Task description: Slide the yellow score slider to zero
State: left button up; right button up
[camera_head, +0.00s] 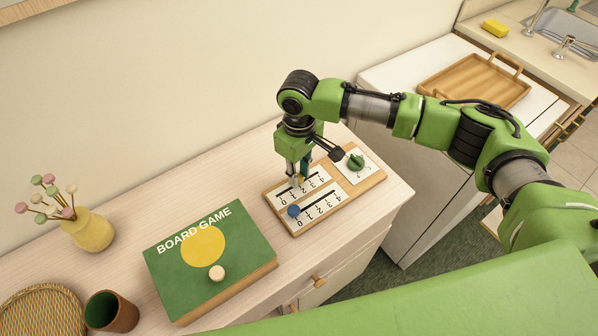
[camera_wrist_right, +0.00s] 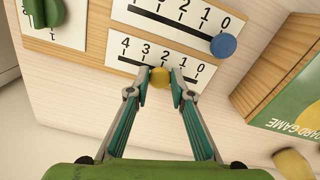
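The yellow score slider (camera_wrist_right: 160,77) is a round knob on a numbered scale card, near the 2 mark in the right wrist view. My right gripper (camera_wrist_right: 159,80) is down at the board with one finger on each side of the knob. Little or no gap shows between the fingertips and the knob, so I cannot tell if they press on it. In the head view my right gripper (camera_head: 299,181) hides most of the yellow knob. The scale's 0 (camera_wrist_right: 200,67) lies to the right in the wrist view. My left gripper is not in view.
The wooden scoreboard (camera_head: 340,204) lies on the pale cabinet top. A blue slider (camera_head: 293,211) sits at 0 on the parallel scale, and a green knob (camera_head: 355,162) is at the far end. A board game box (camera_head: 240,262) lies close by on the left.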

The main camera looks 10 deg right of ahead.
grip_shut()
jog(key=shift+a+r, duration=0.1)
jog(key=shift+a, duration=0.1)
jog(key=a+p, duration=0.1)
jog(key=s+a+p, duration=0.1)
jog(key=a, duration=0.1)
jog(key=s+a+p, duration=0.1)
jog(key=p, duration=0.1)
jog(key=shift+s+a+r, duration=0.1)
jog(key=shift+a, duration=0.3)
jog(key=shift+s+a, duration=0.1)
jog(key=shift+a, duration=0.2)
jog(key=shift+f, duration=0.2)
jog(key=shift+a, duration=0.1)
jog(key=o, duration=0.8)
grip_release()
jog(key=shift+a, duration=0.1)
